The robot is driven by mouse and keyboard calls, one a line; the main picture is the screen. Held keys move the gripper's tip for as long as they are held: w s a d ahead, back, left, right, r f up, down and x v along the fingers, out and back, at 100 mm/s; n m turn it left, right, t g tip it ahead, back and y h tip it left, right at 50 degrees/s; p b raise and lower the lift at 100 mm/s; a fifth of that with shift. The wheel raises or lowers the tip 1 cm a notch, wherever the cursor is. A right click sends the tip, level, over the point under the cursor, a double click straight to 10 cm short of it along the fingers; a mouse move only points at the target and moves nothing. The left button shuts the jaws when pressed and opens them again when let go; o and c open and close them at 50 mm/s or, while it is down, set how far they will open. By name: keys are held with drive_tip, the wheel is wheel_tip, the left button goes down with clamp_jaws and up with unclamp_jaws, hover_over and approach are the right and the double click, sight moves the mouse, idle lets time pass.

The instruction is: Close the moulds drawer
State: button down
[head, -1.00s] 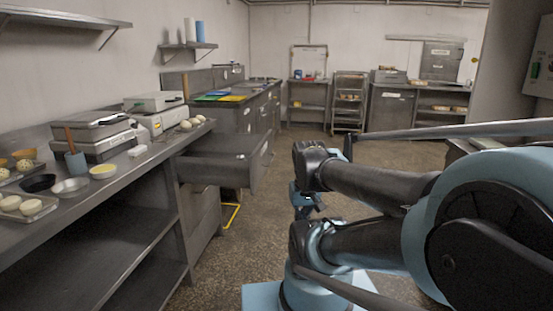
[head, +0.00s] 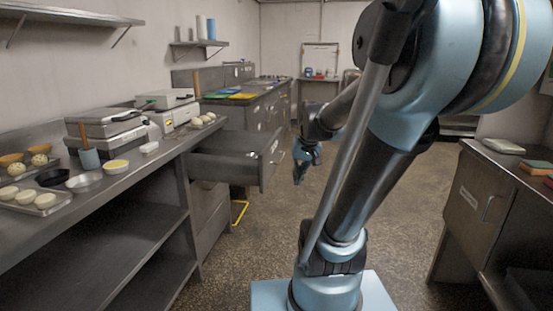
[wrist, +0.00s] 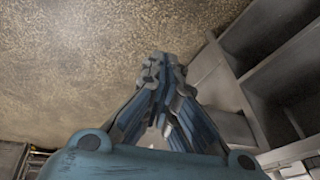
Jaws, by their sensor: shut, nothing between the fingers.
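A grey metal drawer (head: 222,168) stands pulled out from the left counter, with its front panel (head: 270,163) facing the aisle. Its inside looks empty from here; whether its label says moulds cannot be read. My gripper (head: 300,174) is just to the right of the drawer front in the head view, at about its height, pointing down. A narrow strip of floor shows between them; I cannot tell the true distance. In the wrist view my gripper's fingers (wrist: 160,68) are together and empty.
The left counter (head: 150,160) carries waffle irons (head: 105,128), bowls and trays of dough. A yellow frame (head: 239,212) stands on the floor below the drawer. A cabinet (head: 475,205) is at right. The aisle floor (head: 385,225) is open.

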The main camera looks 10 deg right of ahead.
drive_tip(key=w+m+t+y, duration=0.2)
drive_tip(key=w+t, duration=0.1)
drive_tip(key=w, duration=3.3)
drive_tip(key=x, duration=0.9)
drive_tip(key=shift+f, duration=0.45)
drive_tip(key=shift+s, duration=0.15)
